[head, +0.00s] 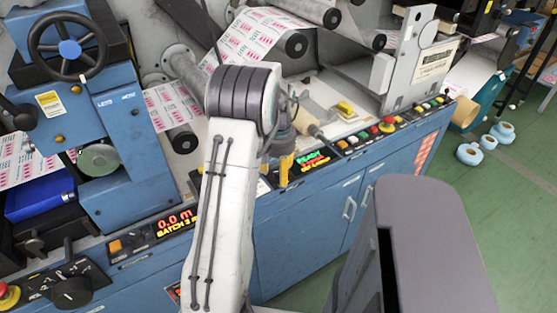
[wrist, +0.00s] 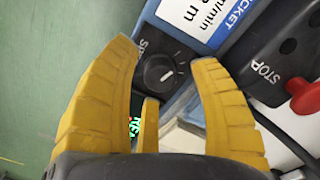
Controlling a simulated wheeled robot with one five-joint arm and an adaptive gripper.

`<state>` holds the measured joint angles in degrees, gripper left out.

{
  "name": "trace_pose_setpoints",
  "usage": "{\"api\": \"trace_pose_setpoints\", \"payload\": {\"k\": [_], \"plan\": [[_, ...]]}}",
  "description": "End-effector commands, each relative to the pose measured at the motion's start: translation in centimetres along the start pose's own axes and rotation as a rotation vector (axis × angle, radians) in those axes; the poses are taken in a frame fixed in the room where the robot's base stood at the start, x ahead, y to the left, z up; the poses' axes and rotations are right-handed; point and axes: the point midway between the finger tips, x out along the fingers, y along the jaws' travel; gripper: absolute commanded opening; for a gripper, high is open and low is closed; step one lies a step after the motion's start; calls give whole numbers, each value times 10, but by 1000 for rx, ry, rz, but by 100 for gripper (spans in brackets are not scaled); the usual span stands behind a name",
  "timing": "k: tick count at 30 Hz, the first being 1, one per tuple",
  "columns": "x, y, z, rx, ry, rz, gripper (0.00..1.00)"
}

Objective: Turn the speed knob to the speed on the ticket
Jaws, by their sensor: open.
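The speed knob (wrist: 160,73), a small dark round knob with a white pointer line, sits on a black panel in the wrist view. White lettering beginning "SP" shows beside it, partly covered by a finger. My gripper (wrist: 165,52) is open, its yellow fingers either side of the knob, with no clear contact visible. The ticket (wrist: 203,20), a blue and white card, lies just beyond the knob; "m/min" and "8 m" are readable, the rest cut off. In the head view my gripper (head: 285,168) is at the cabinet's front edge; my arm hides the knob.
A lit display (head: 311,158) and a row of coloured buttons (head: 388,125) run along the cabinet edge. Green floor (head: 515,170) is open at the right.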

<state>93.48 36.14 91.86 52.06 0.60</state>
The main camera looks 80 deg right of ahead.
Motion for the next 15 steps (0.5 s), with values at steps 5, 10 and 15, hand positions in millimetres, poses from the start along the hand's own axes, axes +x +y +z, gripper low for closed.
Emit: {"api": "trace_pose_setpoints", "payload": {"k": [5,10,15], "plan": [[-22,0,-1,0,5,0,56],[-51,0,-1,0,4,0,56],[-78,0,-1,0,4,0,56]]}}
